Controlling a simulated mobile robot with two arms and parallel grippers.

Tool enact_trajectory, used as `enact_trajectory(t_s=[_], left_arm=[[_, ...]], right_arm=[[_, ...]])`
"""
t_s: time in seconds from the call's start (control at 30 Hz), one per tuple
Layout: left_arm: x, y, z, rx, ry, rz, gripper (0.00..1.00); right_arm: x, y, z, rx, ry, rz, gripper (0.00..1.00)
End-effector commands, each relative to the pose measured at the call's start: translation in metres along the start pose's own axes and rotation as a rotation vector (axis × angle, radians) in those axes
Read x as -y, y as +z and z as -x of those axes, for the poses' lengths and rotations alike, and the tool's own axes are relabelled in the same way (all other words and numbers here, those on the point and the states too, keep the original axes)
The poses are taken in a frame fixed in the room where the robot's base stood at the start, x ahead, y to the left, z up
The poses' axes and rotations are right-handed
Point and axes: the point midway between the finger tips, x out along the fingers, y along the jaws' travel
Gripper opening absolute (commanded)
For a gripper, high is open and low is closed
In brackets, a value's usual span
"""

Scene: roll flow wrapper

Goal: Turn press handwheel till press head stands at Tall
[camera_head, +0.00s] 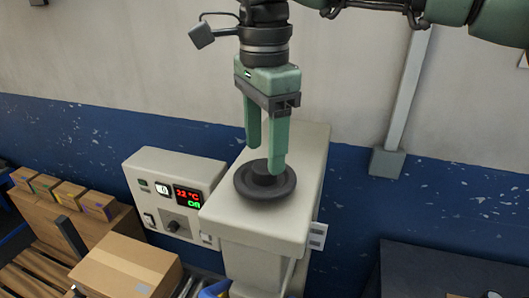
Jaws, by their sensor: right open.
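The press handwheel (264,188) is a dark round wheel with a raised hub, lying flat on top of the cream press housing (308,160). My right gripper (264,160) is green and points down over the wheel. Its two fingers are apart, and the nearer finger overlaps the hub in the picture. Whether it touches the wheel I cannot tell. The press head and any height scale marked Tall are not clearly visible. My left gripper is not in view.
A control box (170,185) with a red and green display stands left of the press. A cardboard box (125,268) is at the lower left, with several small boxes behind it. A dark surface (440,272) is at the lower right. A grey post (408,90) runs up the wall.

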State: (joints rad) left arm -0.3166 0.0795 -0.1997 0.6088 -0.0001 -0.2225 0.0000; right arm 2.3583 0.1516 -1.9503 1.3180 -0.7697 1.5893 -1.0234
Motion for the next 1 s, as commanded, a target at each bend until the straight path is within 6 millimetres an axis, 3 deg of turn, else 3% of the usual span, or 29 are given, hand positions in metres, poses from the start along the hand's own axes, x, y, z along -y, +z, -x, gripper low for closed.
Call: enact_trajectory(t_s=[0.13, 0.23, 0.4, 0.57, 0.7, 0.8, 1.0], left_arm=[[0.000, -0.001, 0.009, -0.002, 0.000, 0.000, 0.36], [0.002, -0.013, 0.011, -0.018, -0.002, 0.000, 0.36], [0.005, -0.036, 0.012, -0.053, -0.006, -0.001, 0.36], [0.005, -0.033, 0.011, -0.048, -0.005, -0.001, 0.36], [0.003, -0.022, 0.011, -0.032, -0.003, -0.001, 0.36], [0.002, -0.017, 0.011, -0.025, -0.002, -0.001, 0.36], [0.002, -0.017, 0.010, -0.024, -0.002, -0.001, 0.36]], right_arm=[[-0.001, -0.001, -0.019, 0.000, 0.004, 0.000, 0.61], [0.000, 0.000, -0.029, 0.001, 0.002, 0.000, 0.61], [0.000, 0.000, -0.034, 0.001, 0.001, -0.001, 0.61], [0.000, 0.000, -0.034, 0.001, 0.000, -0.001, 0.61], [0.000, 0.000, -0.034, 0.001, 0.000, -0.001, 0.22], [0.000, 0.000, -0.034, 0.001, 0.000, -0.001, 0.00], [0.000, 0.000, -0.034, 0.002, -0.001, -0.014, 0.00]])
